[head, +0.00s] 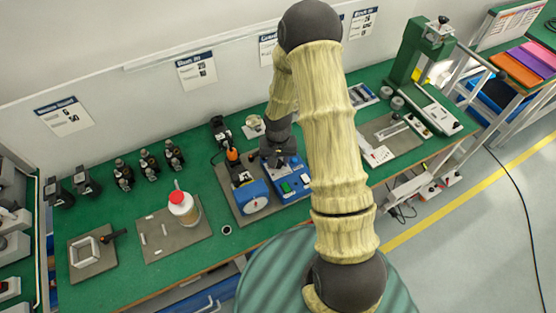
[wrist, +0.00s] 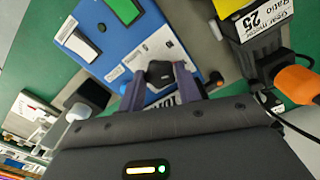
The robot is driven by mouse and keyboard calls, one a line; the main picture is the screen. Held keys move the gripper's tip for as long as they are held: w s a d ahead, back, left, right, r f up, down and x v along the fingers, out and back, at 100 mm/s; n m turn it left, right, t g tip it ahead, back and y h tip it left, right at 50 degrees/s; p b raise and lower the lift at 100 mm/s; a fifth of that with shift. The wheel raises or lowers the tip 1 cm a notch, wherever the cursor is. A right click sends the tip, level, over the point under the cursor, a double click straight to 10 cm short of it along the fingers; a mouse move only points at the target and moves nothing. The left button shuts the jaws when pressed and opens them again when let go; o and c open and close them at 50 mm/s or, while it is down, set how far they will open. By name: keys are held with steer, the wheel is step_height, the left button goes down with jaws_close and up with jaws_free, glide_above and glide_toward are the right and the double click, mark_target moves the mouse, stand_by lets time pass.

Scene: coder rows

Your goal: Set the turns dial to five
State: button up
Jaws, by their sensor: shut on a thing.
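A blue control box (head: 294,187) stands on a grey mat on the green bench, and it fills the upper middle of the wrist view (wrist: 100,55). A black knob (wrist: 160,73) sits on its face beside a white printed label (wrist: 157,48); I take it to be the turns dial. My gripper (wrist: 160,80) is shut on this knob, one finger on each side. The knob's pointer and any numbers around it are too hidden or small to read. In the head view my wrist is over the box and hides the knob.
A gear motor (wrist: 262,20) with an orange part (wrist: 298,84) stands close by. A round white-faced blue unit (head: 257,195) is left of the box. A red-capped bottle (head: 184,208) stands farther left.

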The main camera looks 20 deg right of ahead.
steer(key=n, duration=0.6)
steer(key=shift+n, duration=0.3)
steer(key=n, duration=0.3)
steer(key=shift+n, duration=0.4)
steer(key=n+p, duration=0.1)
steer(key=n, duration=0.2)
steer(key=shift+r+n, duration=0.1)
steer(key=shift+n, duration=0.2)
steer(key=n+p, duration=0.1)
steer(key=n, duration=0.3)
steer(key=shift+n+p, duration=0.9)
steer(key=shift+n, duration=1.5)
steer(key=o, duration=1)
steer(key=shift+c, duration=0.2)
steer(key=shift+r, duration=0.1)
